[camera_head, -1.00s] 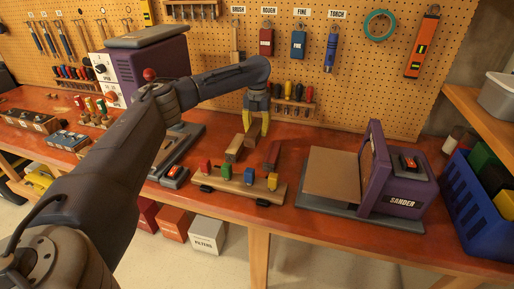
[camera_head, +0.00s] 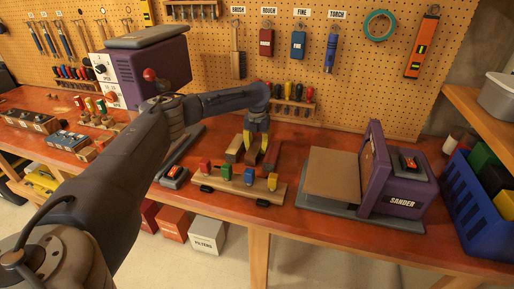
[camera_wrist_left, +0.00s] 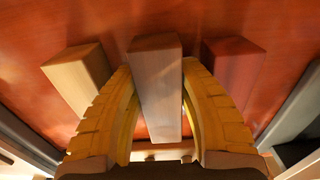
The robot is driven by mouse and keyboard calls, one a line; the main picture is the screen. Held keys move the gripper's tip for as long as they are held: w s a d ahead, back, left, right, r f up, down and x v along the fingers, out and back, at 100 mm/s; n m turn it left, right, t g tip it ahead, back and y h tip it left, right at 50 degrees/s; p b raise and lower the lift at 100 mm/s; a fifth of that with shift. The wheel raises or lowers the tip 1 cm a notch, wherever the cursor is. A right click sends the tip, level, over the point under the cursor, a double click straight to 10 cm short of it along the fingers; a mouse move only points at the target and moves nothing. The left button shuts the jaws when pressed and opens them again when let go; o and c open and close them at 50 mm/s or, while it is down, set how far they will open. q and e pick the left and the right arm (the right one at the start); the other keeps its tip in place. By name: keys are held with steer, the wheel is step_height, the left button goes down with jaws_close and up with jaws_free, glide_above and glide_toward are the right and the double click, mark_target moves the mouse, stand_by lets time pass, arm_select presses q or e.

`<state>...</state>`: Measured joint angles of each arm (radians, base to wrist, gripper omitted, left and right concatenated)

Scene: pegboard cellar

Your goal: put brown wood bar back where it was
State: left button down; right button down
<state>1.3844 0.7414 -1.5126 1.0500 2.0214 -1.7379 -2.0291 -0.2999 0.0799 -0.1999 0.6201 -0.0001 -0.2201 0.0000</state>
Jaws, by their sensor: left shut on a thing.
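My left gripper (camera_head: 256,155) points down at the workbench, its yellow fingers on either side of the brown wood bar (camera_head: 251,153). It is shut on this bar. In the left wrist view the brown bar (camera_wrist_left: 157,85) stands out between the fingers (camera_wrist_left: 163,115), in the middle of a row of three. A paler tan bar (camera_wrist_left: 78,78) is on its left and a red-brown bar (camera_wrist_left: 234,66) on its right, both outside the fingers. I cannot tell whether the held bar touches the bench. My right gripper is not in view.
A wooden rack (camera_head: 238,189) with coloured pegs stands just in front of the bars. A purple sander (camera_head: 392,180) with a flat plate is to the right. Screwdrivers hang on the pegboard (camera_head: 340,90) behind. A blue crate (camera_head: 477,212) is at far right.

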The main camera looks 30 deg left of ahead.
mark_target(257, 143)
arm_select(q)
steer(key=c, duration=1)
jaws_free()
steer(key=shift+f, duration=0.1)
steer(key=shift+o, duration=0.2)
step_height(257, 143, up, 12)
